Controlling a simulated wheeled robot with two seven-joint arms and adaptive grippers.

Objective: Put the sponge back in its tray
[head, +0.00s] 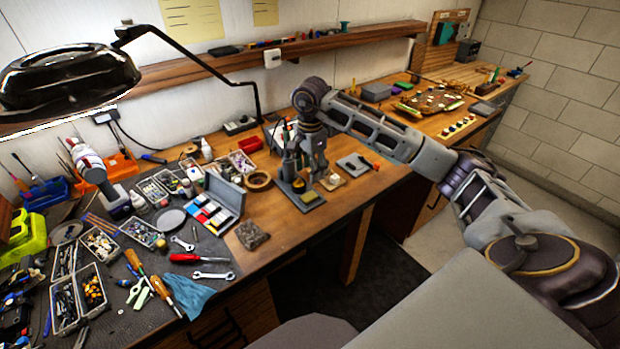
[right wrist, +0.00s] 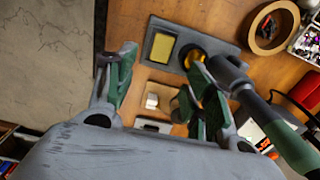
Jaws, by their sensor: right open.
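A yellow sponge-like pad (right wrist: 161,47) lies flat within a dark rectangular frame on the grey base (right wrist: 218,50) of the soldering stand. In the head view the yellow pad (head: 308,196) shows at the near end of the stand's base. My right gripper (head: 309,176) points down over the stand. In the right wrist view my right gripper (right wrist: 162,72) is open, with green-padded fingers apart and nothing clasped. The pad appears beyond the fingertips, between their lines. The right finger covers part of the stand. My left gripper is not in view.
A small pale block (head: 333,182) sits right of the stand. The soldering iron (right wrist: 270,120) rises close to my right finger. A tape roll (head: 258,181) and an open grey case (head: 214,207) stand left. The bench's front edge is near.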

